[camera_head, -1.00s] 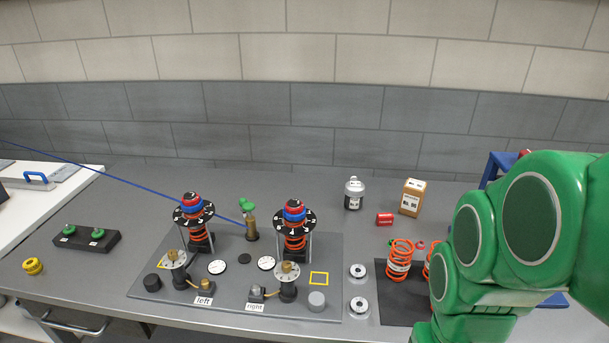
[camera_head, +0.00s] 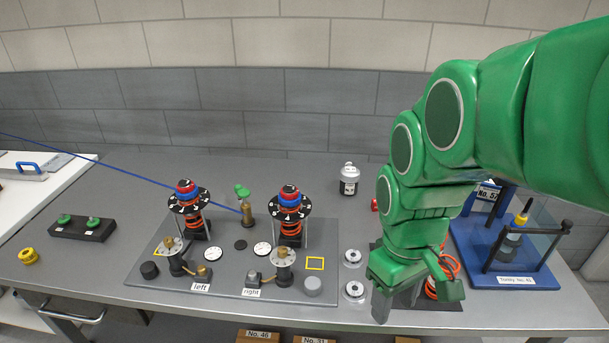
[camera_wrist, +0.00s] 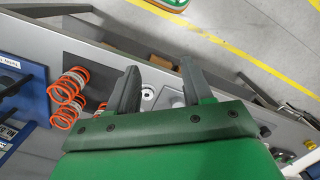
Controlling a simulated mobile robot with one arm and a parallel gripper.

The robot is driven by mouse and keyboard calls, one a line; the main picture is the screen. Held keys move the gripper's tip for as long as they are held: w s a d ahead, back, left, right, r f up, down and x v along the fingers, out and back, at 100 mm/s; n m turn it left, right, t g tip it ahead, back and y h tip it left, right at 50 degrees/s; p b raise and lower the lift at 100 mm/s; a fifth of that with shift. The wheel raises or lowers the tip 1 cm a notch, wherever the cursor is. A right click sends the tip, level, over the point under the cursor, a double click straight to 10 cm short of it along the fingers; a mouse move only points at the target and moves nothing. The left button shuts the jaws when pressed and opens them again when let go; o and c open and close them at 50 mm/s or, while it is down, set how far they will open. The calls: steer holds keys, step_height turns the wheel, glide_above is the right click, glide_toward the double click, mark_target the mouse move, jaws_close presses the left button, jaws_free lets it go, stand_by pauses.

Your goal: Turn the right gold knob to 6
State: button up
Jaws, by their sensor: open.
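The right gold knob (camera_head: 283,251) sits on top of a dial disc (camera_head: 283,259) on a black post. This post stands behind the "right" label (camera_head: 252,293) on the grey plate. The dial's marks are too small to read. A matching left gold knob (camera_head: 174,252) stands behind the "left" label (camera_head: 200,288). My gripper (camera_head: 415,298) is open and empty, right of the plate and apart from the right knob. Its spread fingers also show in the wrist view (camera_wrist: 160,80). I cannot make out the right knob in the wrist view.
Two spring towers with numbered black dials (camera_head: 289,208) (camera_head: 189,201) rise behind the knobs. Silver round parts (camera_head: 353,258) lie between plate and gripper. Orange springs (camera_wrist: 68,85) stand near my gripper. A blue-based fixture (camera_head: 510,265) is at the right.

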steer(key=w+a+n, duration=0.7)
steer(key=w+a, duration=0.1)
steer(key=w, duration=0.2)
steer(key=n+t, duration=0.1)
steer(key=n, duration=0.8)
glide_above(282, 249)
steer(key=shift+d+f, duration=0.1)
steer(key=shift+f, duration=0.7)
steer(key=shift+w, duration=0.1)
steer(key=shift+f, duration=3.95)
jaws_close()
